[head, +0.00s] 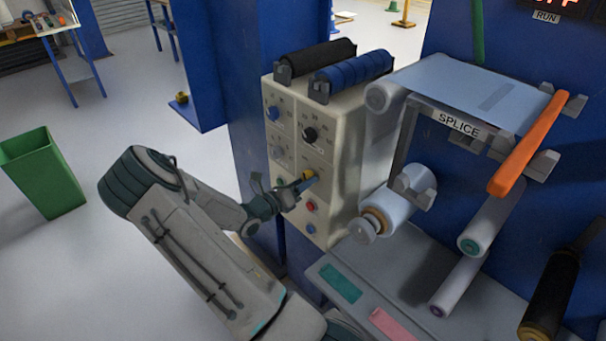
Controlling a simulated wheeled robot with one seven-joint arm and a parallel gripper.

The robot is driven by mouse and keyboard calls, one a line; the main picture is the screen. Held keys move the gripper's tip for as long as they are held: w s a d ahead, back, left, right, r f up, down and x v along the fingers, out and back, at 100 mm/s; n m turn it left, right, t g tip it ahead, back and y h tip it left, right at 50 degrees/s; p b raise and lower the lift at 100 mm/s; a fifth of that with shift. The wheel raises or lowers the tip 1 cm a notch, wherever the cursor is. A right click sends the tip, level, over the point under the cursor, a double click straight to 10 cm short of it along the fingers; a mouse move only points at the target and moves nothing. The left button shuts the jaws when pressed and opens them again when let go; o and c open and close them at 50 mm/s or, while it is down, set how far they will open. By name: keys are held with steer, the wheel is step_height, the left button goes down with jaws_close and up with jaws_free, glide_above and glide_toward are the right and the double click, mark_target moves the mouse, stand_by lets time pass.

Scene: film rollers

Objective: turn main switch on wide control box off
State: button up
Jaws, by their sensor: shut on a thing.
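The wide control box (345,150) is a beige cabinet mounted against a blue column, its front panel facing left. The panel carries a blue knob (273,113), a black knob (309,135), a red button (311,207) and a low blue button (310,228). A yellow switch handle (308,175) sits at mid-height, near the panel's right edge. My gripper (299,183) is at this yellow handle, shut on it. The fingers partly hide the handle, and its exact angle is hard to read. Another blue knob (275,152) shows left of the gripper.
A black roller (315,60) and a blue roller (350,74) lie on top of the box. Right of it stand the splice table (470,90), an orange bar (528,143) and white film rolls (388,213). A green bin (42,172) stands on open floor at left.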

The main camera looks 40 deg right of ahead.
steer(key=shift+n+p, duration=0.85)
steer(key=shift+n, duration=0.15)
steer(key=o, duration=1)
steer(key=shift+a, duration=0.1)
steer(key=s+a+b, duration=0.1)
steer(key=a+b, duration=0.1)
steer(key=a, duration=1.1)
steer(key=shift+a, duration=0.35)
steer(key=shift+s+r, duration=0.1)
steer(key=shift+s, duration=0.05)
